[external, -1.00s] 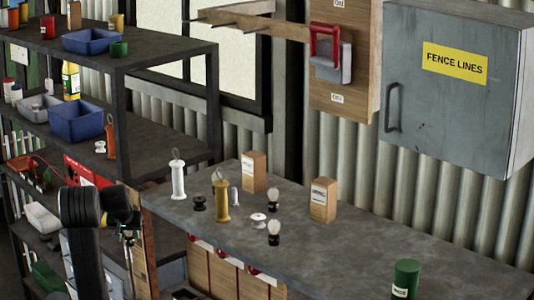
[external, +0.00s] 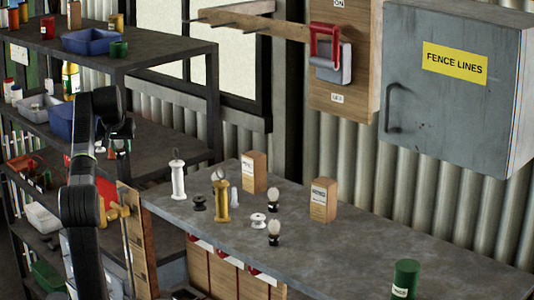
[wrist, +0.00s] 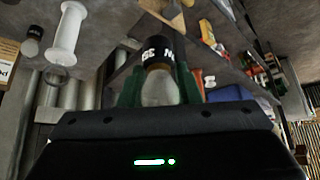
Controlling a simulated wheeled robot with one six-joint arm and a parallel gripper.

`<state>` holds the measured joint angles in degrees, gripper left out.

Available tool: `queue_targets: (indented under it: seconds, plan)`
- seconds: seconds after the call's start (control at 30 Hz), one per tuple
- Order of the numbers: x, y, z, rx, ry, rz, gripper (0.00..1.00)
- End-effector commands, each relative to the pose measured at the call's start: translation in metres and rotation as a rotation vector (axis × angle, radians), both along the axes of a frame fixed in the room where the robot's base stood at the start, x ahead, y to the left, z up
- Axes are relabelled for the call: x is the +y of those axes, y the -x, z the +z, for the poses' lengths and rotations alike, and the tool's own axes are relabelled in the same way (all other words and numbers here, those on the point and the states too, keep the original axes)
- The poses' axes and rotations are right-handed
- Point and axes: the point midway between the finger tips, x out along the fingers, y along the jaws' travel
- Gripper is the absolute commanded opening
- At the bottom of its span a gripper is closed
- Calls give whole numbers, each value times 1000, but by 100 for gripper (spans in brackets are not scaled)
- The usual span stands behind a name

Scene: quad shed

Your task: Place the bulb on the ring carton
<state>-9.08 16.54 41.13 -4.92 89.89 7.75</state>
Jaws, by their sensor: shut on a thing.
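My gripper (wrist: 158,86) is shut on a bulb (wrist: 160,88) with clear glass and a black cap with white lettering. The bulb sits between the green fingers in the wrist view. In the external view my gripper (external: 118,150) is raised in front of the shelves at the left, partly hidden by my arm; the held bulb is not clear there. Two tan cartons stand upright on the bench, one at the back (external: 254,172) and one to its right (external: 323,200). Their labels are too small to read, so I cannot tell which is the ring carton.
Two similar black-based bulbs (external: 273,200) (external: 274,234), a white spool (external: 258,221), a yellow insulator (external: 221,201) and a white insulator (external: 178,180) stand on the bench. A green can (external: 405,279) is at the right. The bench between the can and cartons is clear.

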Motion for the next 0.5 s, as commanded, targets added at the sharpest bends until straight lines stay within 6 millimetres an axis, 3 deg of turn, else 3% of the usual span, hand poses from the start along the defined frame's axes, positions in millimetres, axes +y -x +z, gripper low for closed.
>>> queue_targets:
  seconds: [0.27,0.5]
  plan:
    - [-69,-11,2,3,0,-142,7]
    - [-161,-12,3,3,0,-322,7]
